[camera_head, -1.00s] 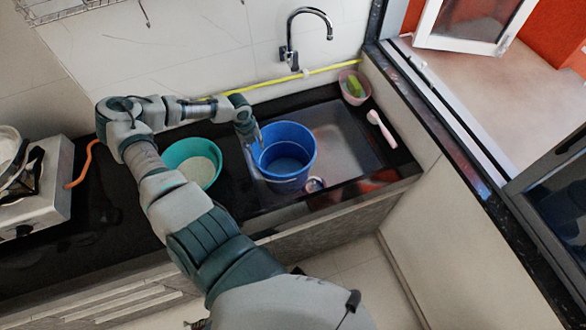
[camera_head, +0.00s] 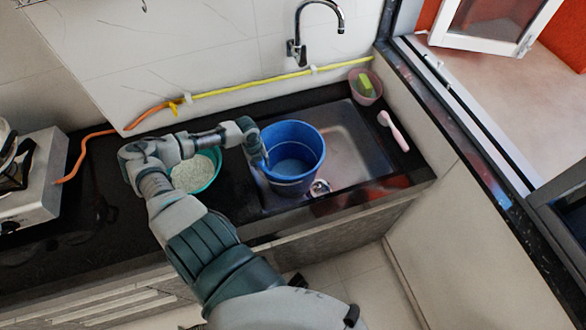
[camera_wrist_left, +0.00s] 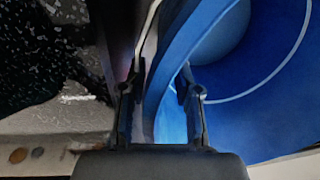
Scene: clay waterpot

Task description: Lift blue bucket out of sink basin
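The blue bucket (camera_head: 308,150) stands upright in the left part of the sink basin (camera_head: 350,140). My left gripper (camera_head: 264,160) is at the bucket's left rim, pointing down. In the left wrist view the gripper (camera_wrist_left: 160,80) has one finger outside the bucket and one inside. The bucket's wall (camera_wrist_left: 172,60) runs between the fingers, which look apart, with a gap beside the wall. The blue interior (camera_wrist_left: 265,90) fills the right of that view. My right gripper is not in view.
A teal bowl of pale contents (camera_head: 196,172) sits on the black counter left of the bucket, under my arm. The faucet (camera_head: 298,45) is behind the basin. A pink brush (camera_head: 393,130) and pink tub (camera_head: 366,85) are at the right. A stove (camera_head: 30,185) is far left.

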